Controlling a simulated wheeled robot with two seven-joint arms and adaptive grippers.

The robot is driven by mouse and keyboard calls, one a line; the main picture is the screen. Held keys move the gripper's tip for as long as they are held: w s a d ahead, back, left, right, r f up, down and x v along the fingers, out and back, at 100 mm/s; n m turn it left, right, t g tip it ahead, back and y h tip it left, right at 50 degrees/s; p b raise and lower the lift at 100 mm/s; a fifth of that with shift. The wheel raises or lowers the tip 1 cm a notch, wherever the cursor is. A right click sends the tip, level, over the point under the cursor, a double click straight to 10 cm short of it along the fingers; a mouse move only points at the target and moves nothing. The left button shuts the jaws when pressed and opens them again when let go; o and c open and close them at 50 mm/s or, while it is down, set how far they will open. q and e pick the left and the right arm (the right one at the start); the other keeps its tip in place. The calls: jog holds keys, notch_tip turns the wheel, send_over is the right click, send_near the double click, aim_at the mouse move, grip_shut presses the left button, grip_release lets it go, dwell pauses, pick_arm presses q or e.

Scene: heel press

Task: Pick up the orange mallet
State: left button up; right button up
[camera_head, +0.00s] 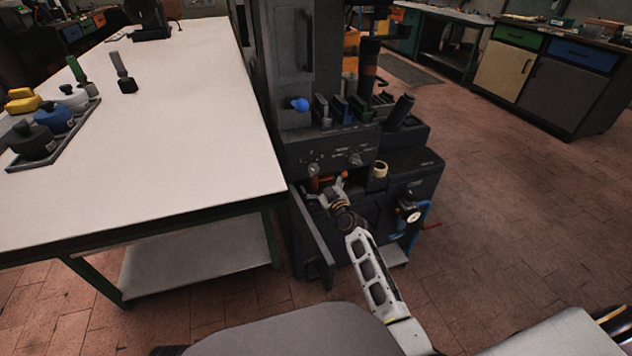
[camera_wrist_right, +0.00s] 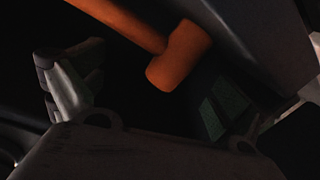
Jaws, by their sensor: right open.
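The orange mallet (camera_head: 314,184) lies in the dark recess of the black machine, under its knob panel, and is mostly hidden in the head view. In the right wrist view the mallet (camera_wrist_right: 182,56) shows its thick head near the middle and its handle running to the upper left. My right gripper (camera_head: 325,190) reaches into the recess beside the mallet. Its fingers are apart in the right wrist view (camera_wrist_right: 145,98), with the mallet head showing beyond and between them; I see no grip on it. My left gripper is not in view.
The black machine (camera_head: 292,75) stands right of a white-topped table (camera_head: 190,130). A dark door panel (camera_head: 312,240) stands open left of the recess. The brick floor (camera_head: 510,190) further right is clear.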

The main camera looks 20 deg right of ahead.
aim_at(317, 179)
jog(key=shift+w+a+f, duration=0.1)
jog(key=shift+w+f, duration=0.05)
jog(key=shift+w, duration=0.6)
jog(key=shift+w+a+b, duration=0.15)
jog(key=shift+w+b, duration=0.3)
jog(key=shift+w, duration=0.55)
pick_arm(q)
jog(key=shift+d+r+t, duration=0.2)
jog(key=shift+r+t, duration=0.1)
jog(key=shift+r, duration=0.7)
pick_arm(e)
jog(key=shift+w, duration=0.1)
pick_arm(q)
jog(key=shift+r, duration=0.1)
pick_arm(e)
jog(key=shift+f, duration=0.1)
jog(key=c, duration=1.6)
